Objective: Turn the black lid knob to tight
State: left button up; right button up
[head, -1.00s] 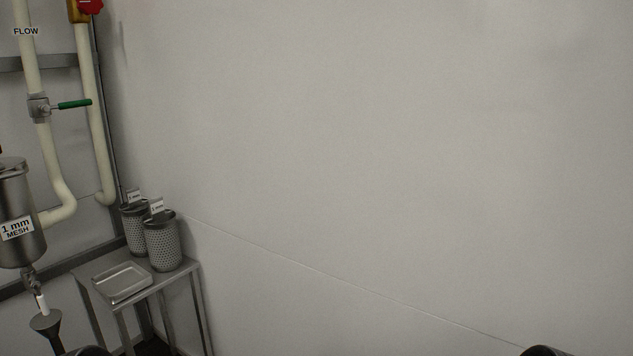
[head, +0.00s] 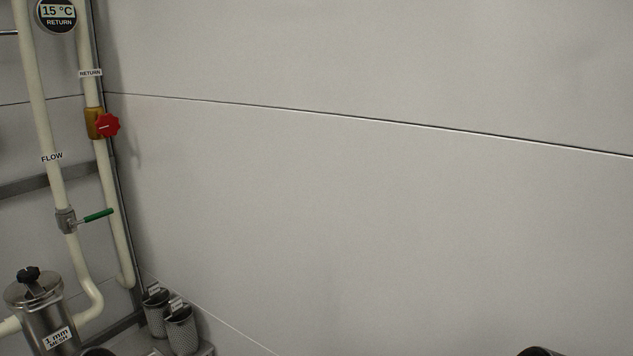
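The black lid knob (head: 28,274) sits on top of the steel strainer canister (head: 42,312) at the lower left of the head view. The canister is upright and carries a "1 mm MESH" label. Its lower part is cut off by the frame edge. Neither gripper shows. Only dark rounded parts of mine show at the bottom edge, below right of the canister and at the lower right.
A flow pipe (head: 43,130) with a green-handled valve (head: 97,215) and a return pipe with a red knob (head: 107,125) run up the left side. Two perforated baskets (head: 181,330) stand on a small table (head: 207,349). A bare wall (head: 380,220) fills the rest.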

aim_at(30, 274)
jog(key=u, duration=1.5)
jog(key=i+j+z, duration=0.35)
jog(key=i+j, duration=0.15)
jog(key=i, duration=0.15)
jog(key=i+j+z, duration=0.4)
jog(key=i+j, duration=0.2)
